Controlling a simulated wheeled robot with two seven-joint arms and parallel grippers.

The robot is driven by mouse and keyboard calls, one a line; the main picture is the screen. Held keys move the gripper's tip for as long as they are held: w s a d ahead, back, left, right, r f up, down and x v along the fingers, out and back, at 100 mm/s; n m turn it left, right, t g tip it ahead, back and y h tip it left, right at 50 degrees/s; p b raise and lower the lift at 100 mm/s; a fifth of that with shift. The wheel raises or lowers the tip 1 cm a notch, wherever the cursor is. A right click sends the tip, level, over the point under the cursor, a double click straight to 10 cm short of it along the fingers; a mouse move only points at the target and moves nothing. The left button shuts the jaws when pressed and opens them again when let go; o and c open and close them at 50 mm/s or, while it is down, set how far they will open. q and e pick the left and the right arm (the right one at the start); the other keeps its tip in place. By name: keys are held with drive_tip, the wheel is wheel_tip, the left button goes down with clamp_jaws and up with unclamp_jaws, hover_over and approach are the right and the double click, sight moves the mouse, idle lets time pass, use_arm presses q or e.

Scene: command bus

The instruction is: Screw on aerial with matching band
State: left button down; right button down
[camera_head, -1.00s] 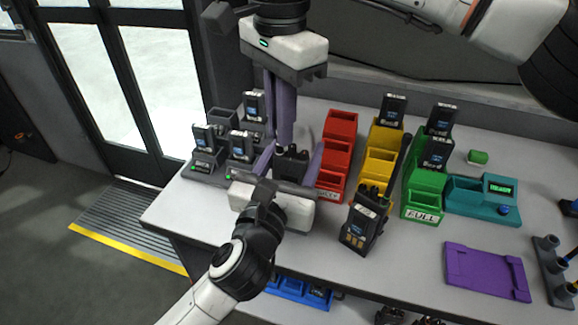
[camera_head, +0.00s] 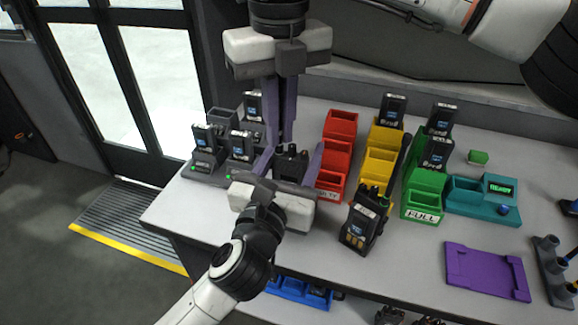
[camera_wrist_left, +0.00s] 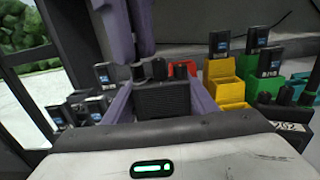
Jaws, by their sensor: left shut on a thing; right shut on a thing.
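A black handheld radio (camera_head: 291,160) stands upright between the purple fingers of my left gripper (camera_head: 288,168), shut on its sides; its knobbed top shows in the left wrist view (camera_wrist_left: 162,95). My right gripper (camera_head: 283,143) comes down from above, with its purple fingers (camera_wrist_left: 128,35) close together right over the radio's top. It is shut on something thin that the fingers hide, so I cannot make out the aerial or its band. A second radio (camera_head: 363,222) stands at the front with a black aerial (camera_head: 400,158) and a green band at its foot.
Red (camera_head: 333,180), yellow (camera_head: 378,172) and green bins (camera_head: 424,192) stand behind, some with batteries. Grey chargers (camera_head: 205,165) are at left. A teal unit (camera_head: 467,205) reads READY. A purple tray (camera_head: 487,270) is empty. A rack (camera_head: 553,268) at the right edge holds banded aerials.

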drive_tip(key=m, duration=0.6)
drive_tip(key=shift+s+a+m, duration=0.15)
drive_tip(key=shift+m, duration=0.25)
drive_tip(key=m, duration=1.3)
drive_tip(key=shift+w+a, duration=0.1)
drive_tip(key=shift+w, duration=0.1)
drive_tip(key=m, duration=0.7)
drive_tip(key=shift+w+m, duration=0.1)
drive_tip(key=shift+m, duration=0.3)
drive_tip(key=c, duration=1.9)
unclamp_jaws()
drive_tip(key=shift+o, duration=0.2)
